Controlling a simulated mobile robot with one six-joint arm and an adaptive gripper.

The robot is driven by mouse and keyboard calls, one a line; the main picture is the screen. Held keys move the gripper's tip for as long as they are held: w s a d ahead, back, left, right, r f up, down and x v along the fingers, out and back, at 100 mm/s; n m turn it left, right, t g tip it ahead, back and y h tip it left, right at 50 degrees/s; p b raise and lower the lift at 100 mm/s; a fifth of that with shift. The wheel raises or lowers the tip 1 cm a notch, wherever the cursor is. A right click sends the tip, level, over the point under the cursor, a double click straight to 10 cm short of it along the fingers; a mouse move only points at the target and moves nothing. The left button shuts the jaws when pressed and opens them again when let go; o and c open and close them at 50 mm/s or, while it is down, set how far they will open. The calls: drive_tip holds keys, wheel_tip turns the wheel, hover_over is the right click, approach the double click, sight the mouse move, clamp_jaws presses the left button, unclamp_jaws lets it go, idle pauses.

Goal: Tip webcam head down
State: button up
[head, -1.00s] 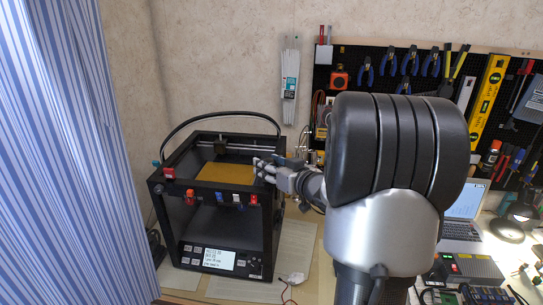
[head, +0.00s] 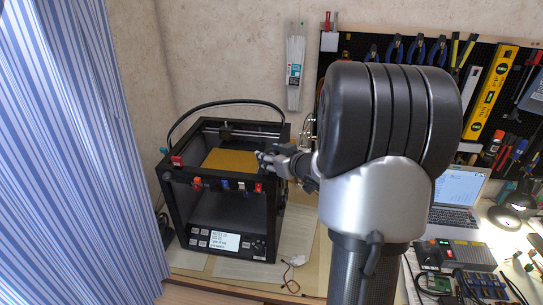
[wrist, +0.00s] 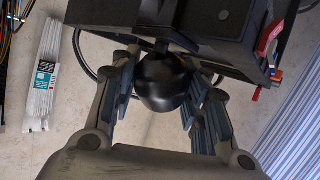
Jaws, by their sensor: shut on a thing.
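The webcam head, a round glossy black ball (wrist: 162,82), shows in the middle of the wrist view, just beside the black frame of the 3D printer (wrist: 200,25). My gripper (wrist: 163,70) is shut on it, with fingers on both its left and right sides. In the head view my gripper (head: 270,160) is at the right top edge of the printer (head: 225,190). The webcam head cannot be made out there, and my arm covers the area to the right. Which way its lens faces cannot be told.
Red, blue and orange clips (head: 230,185) sit along the printer's front top edge. A blue striped curtain (head: 80,150) hangs at the left. A pegboard with tools (head: 500,110) and a laptop (head: 457,195) are at the right. A white bag (head: 295,65) hangs on the wall.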

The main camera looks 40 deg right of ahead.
drive_tip(key=o, duration=1)
drive_tip(key=shift+o, duration=0.2)
drive_tip(key=shift+s, duration=0.1)
drive_tip(key=v, duration=1.2)
